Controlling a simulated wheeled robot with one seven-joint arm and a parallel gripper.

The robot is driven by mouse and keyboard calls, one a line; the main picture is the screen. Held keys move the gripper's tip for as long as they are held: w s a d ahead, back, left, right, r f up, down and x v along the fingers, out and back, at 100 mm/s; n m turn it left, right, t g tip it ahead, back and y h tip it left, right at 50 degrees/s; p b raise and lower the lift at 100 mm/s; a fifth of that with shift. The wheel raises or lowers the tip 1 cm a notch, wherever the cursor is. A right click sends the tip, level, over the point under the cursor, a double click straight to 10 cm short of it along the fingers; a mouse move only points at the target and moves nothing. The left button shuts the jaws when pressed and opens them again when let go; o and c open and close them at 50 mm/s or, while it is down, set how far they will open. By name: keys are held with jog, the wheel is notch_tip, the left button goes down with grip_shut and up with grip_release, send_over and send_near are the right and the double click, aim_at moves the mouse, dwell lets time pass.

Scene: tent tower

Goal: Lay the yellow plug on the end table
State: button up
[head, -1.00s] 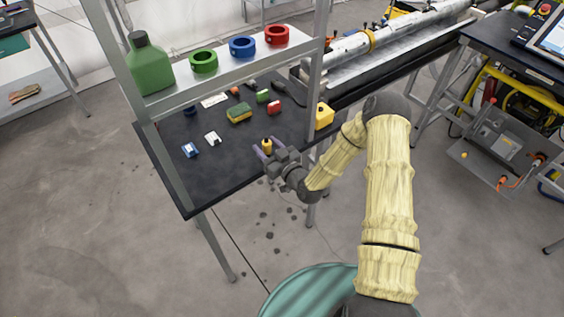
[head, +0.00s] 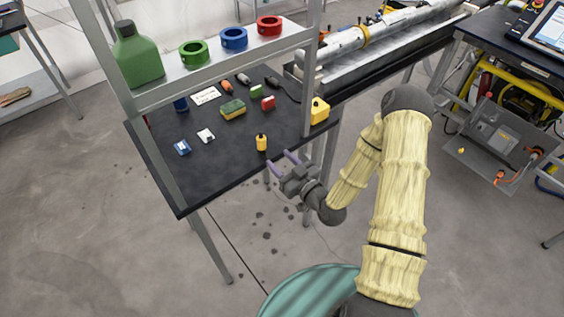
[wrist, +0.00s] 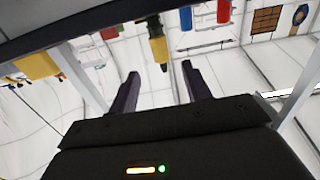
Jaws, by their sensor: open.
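My gripper (head: 282,160) is open and empty, just to the right of the plug at the table's front edge. A gap shows between the fingertips and the plug. In the wrist view, both fingers (wrist: 161,76) are spread apart with nothing between them.
A blue-and-white item (head: 182,148), a white item (head: 206,135), a sponge (head: 233,109), a red block (head: 268,103) and a yellow box (head: 319,111) lie on the tabletop. Metal shelf posts (head: 312,70) rise from it. A shelf above holds a green jug (head: 138,58) and coloured rings.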

jog(key=s+d+r+m+g+h, duration=0.1)
jog(key=s+d+r+g+h, duration=0.3)
jog(key=d+g+h, duration=0.4)
jog(key=s+d+r+m+g+h, duration=0.2)
jog(key=s+r, duration=0.5)
jog(key=s, duration=0.6)
jog(key=d+m+g, duration=0.1)
jog(key=m+g, duration=0.1)
jog(key=m, duration=0.1)
jog(key=shift+r+m, duration=0.25)
jog(key=shift+m, duration=0.15)
jog(key=shift+o, duration=0.4)
jog(key=shift+s, duration=0.1)
